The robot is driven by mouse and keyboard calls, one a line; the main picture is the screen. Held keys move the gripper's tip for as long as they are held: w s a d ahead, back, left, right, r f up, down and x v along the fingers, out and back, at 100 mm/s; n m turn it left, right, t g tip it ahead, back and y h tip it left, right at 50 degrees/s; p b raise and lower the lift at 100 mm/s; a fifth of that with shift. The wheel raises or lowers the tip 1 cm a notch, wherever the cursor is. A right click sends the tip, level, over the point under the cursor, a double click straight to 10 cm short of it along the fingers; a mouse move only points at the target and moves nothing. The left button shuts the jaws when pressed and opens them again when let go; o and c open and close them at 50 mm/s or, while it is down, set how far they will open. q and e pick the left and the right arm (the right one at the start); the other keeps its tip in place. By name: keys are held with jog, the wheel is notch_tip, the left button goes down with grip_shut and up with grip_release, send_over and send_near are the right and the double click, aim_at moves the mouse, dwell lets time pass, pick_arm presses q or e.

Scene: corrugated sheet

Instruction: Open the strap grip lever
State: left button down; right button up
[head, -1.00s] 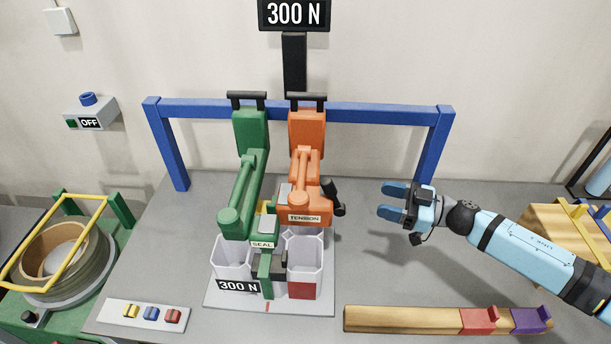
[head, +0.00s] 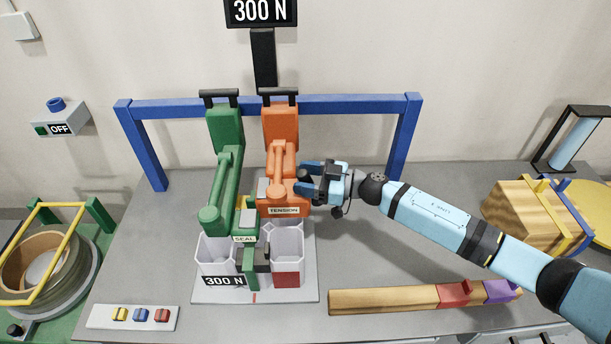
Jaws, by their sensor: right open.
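The orange tool labelled TENSION (head: 281,150) stands beside the green tool labelled SEAL (head: 228,160) on a white base plate. No part is labelled as the strap grip lever. The black lever on the orange tool's right side is now mostly or fully hidden by my right gripper (head: 307,184). My right gripper is open, its blue fingers pointing left at the orange tool's lower right side. I cannot tell whether the fingers touch the tool or are around the lever. My left gripper is out of view.
A blue frame (head: 345,104) spans behind the tools. A wooden bar (head: 385,300) with red and purple blocks lies at the front right. A small white tray (head: 100,318) sits front left. The grey table (head: 400,255) is clear under my arm. A sign reads 300 N.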

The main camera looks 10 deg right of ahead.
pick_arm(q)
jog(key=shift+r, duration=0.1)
